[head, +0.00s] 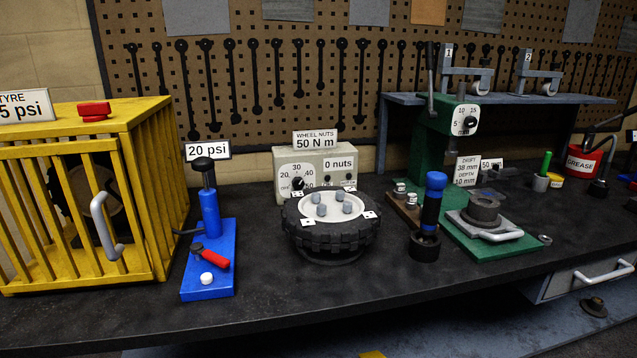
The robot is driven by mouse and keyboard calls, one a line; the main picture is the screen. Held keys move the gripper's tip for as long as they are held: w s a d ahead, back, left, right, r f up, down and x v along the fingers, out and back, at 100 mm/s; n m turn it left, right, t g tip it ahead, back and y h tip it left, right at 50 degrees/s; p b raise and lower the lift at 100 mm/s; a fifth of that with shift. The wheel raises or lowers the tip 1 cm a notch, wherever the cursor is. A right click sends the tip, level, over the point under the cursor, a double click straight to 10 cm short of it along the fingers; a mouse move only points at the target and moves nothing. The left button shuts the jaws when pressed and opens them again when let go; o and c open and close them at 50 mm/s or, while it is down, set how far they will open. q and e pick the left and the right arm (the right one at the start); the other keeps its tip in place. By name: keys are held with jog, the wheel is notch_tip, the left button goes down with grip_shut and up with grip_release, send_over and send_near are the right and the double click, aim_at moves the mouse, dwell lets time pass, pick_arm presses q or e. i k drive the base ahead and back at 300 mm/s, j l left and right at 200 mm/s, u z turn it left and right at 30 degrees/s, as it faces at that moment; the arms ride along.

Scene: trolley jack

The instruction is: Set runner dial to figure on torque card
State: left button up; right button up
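A beige runner box (266,200) stands at the back middle of the bench. The runner dial (298,183) is on its front left, a black knob on a white scale with figures such as 20, 30 and 40. The knob's pointer is too small to read. A panel to its right (339,163) reads "0 nuts". The torque card (315,140) on top of the box reads "WHEEL NUTS 50 N m". A wheel with a black tyre (333,240) lies in front and hides the dial's lower edge. Neither gripper shows.
Left are a yellow cage (150,190) and a blue pump (210,212). Right of the wheel stand a blue-topped black tool (430,215) and a green press (437,140). The front bench strip (300,315) is clear.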

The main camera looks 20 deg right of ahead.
aim_at(297, 184)
jog(key=l, duration=0.4)
jog(key=i+l+z, duration=0.15)
jog(key=l, duration=0.25)
jog(key=i+l, duration=0.1)
jog(key=l, duration=0.25)
jog(key=l+z, duration=0.15)
jog(key=l, duration=0.25)
jog(key=i+l, duration=0.2)
jog(key=l, duration=0.15)
